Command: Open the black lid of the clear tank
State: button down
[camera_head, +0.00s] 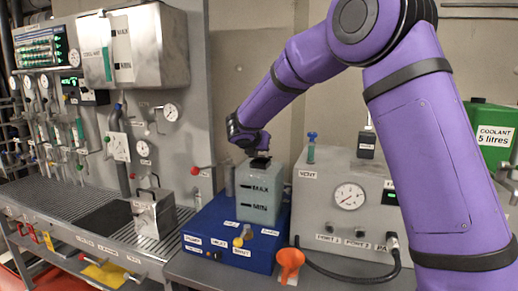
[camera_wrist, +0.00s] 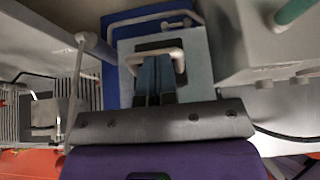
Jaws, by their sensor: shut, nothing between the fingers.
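The clear tank (camera_head: 258,195) is a pale, see-through box with MAX and MIN marks, standing upright on a blue base unit (camera_head: 228,235). Its black lid (camera_head: 260,163) is on top and looks closed. My gripper (camera_head: 262,152) points down right over the lid, with its fingers shut and empty. In the wrist view, the fingertips (camera_wrist: 154,60) are close together above the dark lid (camera_wrist: 150,45), beside a pale bent bar (camera_wrist: 168,53). The pale tank top (camera_wrist: 194,62) shows around them. I cannot tell whether the fingers touch the lid or the bar.
A grey unit with a gauge (camera_head: 348,196) stands close on the tank's right, with a black hose (camera_head: 350,275) in front. An orange funnel (camera_head: 290,262) is at the front. A metal box with a handle (camera_head: 154,212) sits on the grated bench at left. A green coolant can (camera_head: 490,125) is at far right.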

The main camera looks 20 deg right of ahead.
jog(key=shift+w+d+r+g+y, duration=0.55)
jog(key=shift+w+r+g+y, duration=0.15)
jog(key=shift+g, duration=0.3)
jog(key=shift+w+d+r+g+y, duration=0.35)
jog(key=shift+w+d+g+y, duration=0.15)
jog(key=shift+g+y, duration=0.3)
jog(key=w+g, duration=0.1)
jog(key=w+d+g+y, duration=0.1)
jog(key=w+g+y, duration=0.1)
jog(key=shift+d+r+g, duration=0.3)
jog(key=shift+d+g, duration=0.1)
jog(key=shift+w+d+f+g+y, duration=0.35)
jog(key=shift+w+d+g, duration=0.15)
jog(key=shift+w, duration=0.25)
jog(key=shift+w+d+f+g+y, duration=0.25)
jog(key=shift+w+d+g+y, duration=0.15)
jog(key=shift+w+d, duration=0.3)
jog(key=shift+w+d+f+g+y, duration=0.35)
jog(key=shift+w+d+g, duration=0.1)
jog(key=shift+w, duration=0.35)
notch_tip(320, 180, up, 11)
jog(key=shift+w+d+f, duration=0.15)
jog(key=shift+w, duration=0.05)
